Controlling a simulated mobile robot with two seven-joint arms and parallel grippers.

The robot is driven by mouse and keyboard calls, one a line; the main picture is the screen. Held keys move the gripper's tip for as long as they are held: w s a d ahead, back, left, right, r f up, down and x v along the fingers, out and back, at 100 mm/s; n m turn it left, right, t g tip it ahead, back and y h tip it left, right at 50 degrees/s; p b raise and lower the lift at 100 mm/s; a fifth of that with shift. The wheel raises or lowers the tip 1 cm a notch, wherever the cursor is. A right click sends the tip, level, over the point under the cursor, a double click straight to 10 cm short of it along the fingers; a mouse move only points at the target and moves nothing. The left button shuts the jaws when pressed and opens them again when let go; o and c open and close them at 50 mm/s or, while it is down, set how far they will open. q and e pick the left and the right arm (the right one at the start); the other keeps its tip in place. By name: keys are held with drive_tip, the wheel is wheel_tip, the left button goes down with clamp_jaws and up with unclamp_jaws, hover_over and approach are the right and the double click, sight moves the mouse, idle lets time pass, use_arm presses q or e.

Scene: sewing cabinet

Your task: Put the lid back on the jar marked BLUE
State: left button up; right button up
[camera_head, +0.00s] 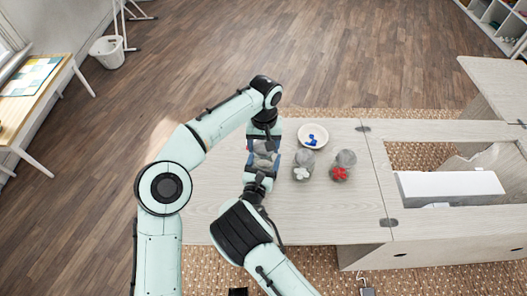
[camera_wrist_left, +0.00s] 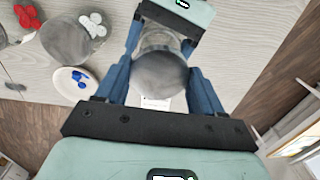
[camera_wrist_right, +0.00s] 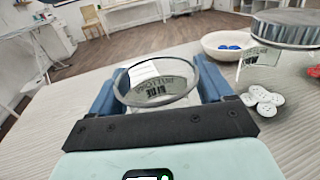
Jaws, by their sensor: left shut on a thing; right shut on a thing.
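A clear glass jar (camera_wrist_right: 155,92) is between my right gripper's blue fingers (camera_wrist_right: 160,98), which are shut on it. Through its glass, a label with dark letters shows, appearing to include BLUE. No lid shows on the round rim facing the right wrist camera. My left gripper (camera_wrist_left: 160,90) is shut on a round grey lid (camera_wrist_left: 160,74). In the left wrist view the lid partly covers the glass jar (camera_wrist_left: 157,40) behind it. I cannot tell whether they touch. In the head view my left gripper (camera_head: 264,132) and right gripper (camera_head: 257,182) face each other closely.
A white dish (camera_head: 313,136) with blue pieces stands behind two other grey-lidded jars. The front table surface (camera_head: 325,215) is clear.

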sight(263, 167)
use_arm(q)
drive_tip(key=shift+f, duration=1.15)
drive_tip(key=shift+f, duration=0.85)
drive_tip(key=shift+f, duration=0.55)
